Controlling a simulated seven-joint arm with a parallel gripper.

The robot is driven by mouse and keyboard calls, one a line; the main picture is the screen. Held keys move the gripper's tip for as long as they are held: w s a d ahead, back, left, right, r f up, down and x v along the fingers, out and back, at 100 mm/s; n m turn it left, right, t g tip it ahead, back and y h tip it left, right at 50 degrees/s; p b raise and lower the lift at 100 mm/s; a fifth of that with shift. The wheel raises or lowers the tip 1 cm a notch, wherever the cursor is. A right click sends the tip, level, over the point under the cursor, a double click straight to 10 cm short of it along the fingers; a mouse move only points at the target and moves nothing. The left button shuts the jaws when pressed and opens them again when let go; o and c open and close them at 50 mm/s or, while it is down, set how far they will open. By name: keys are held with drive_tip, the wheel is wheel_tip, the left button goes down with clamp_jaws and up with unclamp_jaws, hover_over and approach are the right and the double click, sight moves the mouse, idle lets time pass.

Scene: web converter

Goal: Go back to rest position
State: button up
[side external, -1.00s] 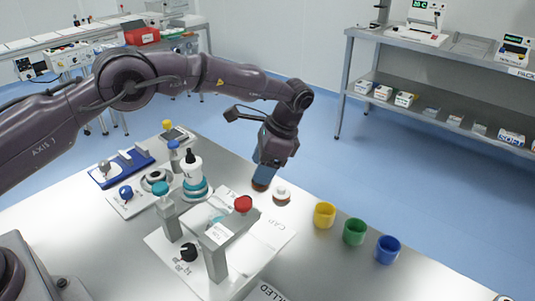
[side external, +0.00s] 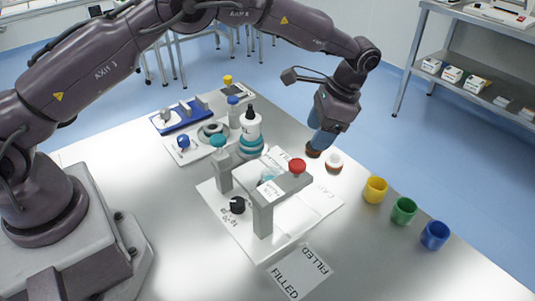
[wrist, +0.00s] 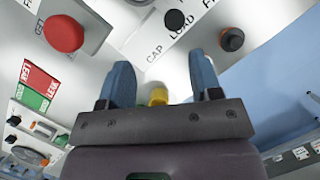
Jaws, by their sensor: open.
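My gripper (side external: 317,147) hangs at the far right of the work plate, its blue fingers pointing down close to a brown round piece (side external: 313,151). A white-topped piece with a brown base (side external: 334,162) stands just right of it. In the wrist view my gripper (wrist: 161,70) has its two blue fingers spread wide, with nothing held between them. A yellow cup (wrist: 158,96) shows beyond the gap between the fingers. My arm is stretched out over the table, away from its base.
A grey press station with a red knob (side external: 297,166) stands left of the gripper. A white dropper bottle (side external: 250,123) stands behind it. Yellow (side external: 375,190), green (side external: 404,211) and blue (side external: 435,235) cups line the right edge. The front table is mostly clear.

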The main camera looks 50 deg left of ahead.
drive_tip(key=s+a+r+n+t+h, duration=0.25)
drive_tip(key=s+a+r+n, duration=0.2)
drive_tip(key=s+r, duration=0.9)
drive_tip(key=s+a+r+n+t, duration=0.1)
drive_tip(key=s+a+r+t, duration=0.1)
drive_tip(key=s, duration=0.6)
drive_tip(key=s+a+r+n+t, duration=0.1)
drive_tip(key=s+a+r+t, duration=0.2)
drive_tip(key=s, duration=0.5)
drive_tip(key=shift+a+r+n+t, duration=0.2)
drive_tip(key=shift+r+n+t, duration=0.25)
drive_tip(key=shift+r, duration=0.45)
